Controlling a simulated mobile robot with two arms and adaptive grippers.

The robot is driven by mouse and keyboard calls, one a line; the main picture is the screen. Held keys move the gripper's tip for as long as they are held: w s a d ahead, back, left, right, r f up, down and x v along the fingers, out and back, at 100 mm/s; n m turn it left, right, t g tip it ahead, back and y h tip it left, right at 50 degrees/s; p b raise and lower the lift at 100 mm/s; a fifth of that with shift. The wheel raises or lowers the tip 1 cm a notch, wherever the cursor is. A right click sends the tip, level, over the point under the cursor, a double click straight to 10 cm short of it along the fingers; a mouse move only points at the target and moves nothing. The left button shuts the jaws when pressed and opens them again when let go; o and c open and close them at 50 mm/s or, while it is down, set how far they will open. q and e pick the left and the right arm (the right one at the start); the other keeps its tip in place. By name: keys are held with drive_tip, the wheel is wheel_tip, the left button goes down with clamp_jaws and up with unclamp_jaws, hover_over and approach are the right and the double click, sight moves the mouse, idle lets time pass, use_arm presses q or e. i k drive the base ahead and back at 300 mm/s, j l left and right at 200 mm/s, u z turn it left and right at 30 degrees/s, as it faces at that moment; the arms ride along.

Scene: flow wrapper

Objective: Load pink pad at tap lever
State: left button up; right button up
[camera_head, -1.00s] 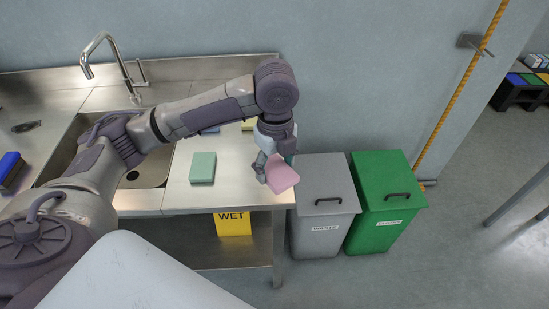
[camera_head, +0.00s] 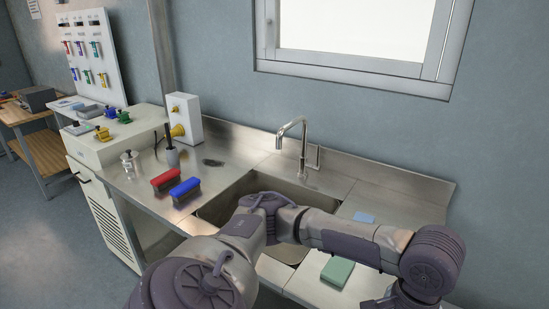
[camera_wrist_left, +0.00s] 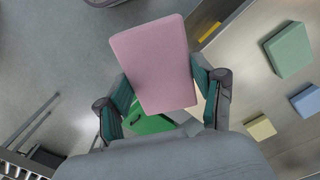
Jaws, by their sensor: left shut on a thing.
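The pink pad (camera_wrist_left: 152,62) is a flat rounded block. In the left wrist view my left gripper (camera_wrist_left: 163,92) is shut on it, one teal-lined finger on each side. The gripper and pad are out of the head view, below its lower edge. The faucet (camera_head: 292,140) with its tap lever (camera_head: 317,157) rises behind the sink (camera_head: 255,197) in the head view. My left arm passes in front of the sink and hides part of it. My right gripper is in neither view.
A green pad (camera_head: 337,271) and a blue pad (camera_head: 364,218) lie on the steel counter right of the sink. A yellow pad (camera_wrist_left: 261,127) shows in the wrist view. The green bin (camera_wrist_left: 150,124) is below the pad.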

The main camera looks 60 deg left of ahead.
sight(317, 167)
drive_tip(key=i+j+u, duration=0.1)
drive_tip(key=u, duration=1.5)
drive_tip(key=i+u, duration=0.15)
drive_tip(key=i, duration=0.65)
